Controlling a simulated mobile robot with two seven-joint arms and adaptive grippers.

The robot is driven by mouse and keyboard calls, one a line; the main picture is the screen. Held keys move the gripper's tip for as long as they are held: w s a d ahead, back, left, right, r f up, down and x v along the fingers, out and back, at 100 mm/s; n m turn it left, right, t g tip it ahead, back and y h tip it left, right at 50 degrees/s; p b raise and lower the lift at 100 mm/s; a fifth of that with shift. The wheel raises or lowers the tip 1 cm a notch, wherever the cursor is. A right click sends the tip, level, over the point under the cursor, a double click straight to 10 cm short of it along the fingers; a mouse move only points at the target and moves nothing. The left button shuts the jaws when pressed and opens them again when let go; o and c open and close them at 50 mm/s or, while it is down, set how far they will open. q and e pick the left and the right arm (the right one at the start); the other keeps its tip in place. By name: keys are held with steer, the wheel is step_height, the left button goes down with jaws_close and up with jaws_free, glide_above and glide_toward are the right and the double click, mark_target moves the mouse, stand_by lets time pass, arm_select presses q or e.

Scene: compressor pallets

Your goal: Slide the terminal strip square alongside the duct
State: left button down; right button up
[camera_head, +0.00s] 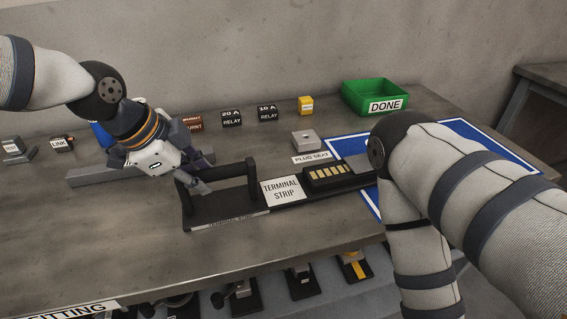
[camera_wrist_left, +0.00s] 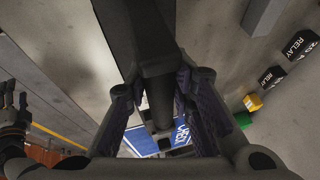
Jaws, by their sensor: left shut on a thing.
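The terminal strip (camera_head: 228,214) is a long black piece with an upright loop handle and its name on the front edge. It lies on the bench, left of a white TERMINAL STRIP label (camera_head: 283,190). My left gripper (camera_head: 202,183) is shut on the handle; the left wrist view shows the black bar (camera_wrist_left: 157,75) between its fingers. A grey bar (camera_head: 105,175), possibly the duct, lies behind and left, partly hidden by my gripper. It also shows in the left wrist view (camera_wrist_left: 262,15). A dark jointed shape (camera_wrist_left: 14,115) there may be my right gripper; its jaws are unclear.
A black block with gold contacts (camera_head: 330,175) lies right of the label, near a blue mat (camera_head: 480,142). A grey plug seat (camera_head: 306,140), relay blocks (camera_head: 232,118) and a green DONE bin (camera_head: 375,97) stand behind. The bench (camera_head: 110,245) is clear front left.

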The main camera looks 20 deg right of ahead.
arm_select(q)
steer(key=a, duration=1.4)
steer(key=shift+w+f, duration=0.25)
steer(key=shift+w, duration=0.1)
steer(key=c, duration=1.3)
jaws_free()
steer(key=shift+w, duration=0.1)
steer(key=shift+r, duration=0.15)
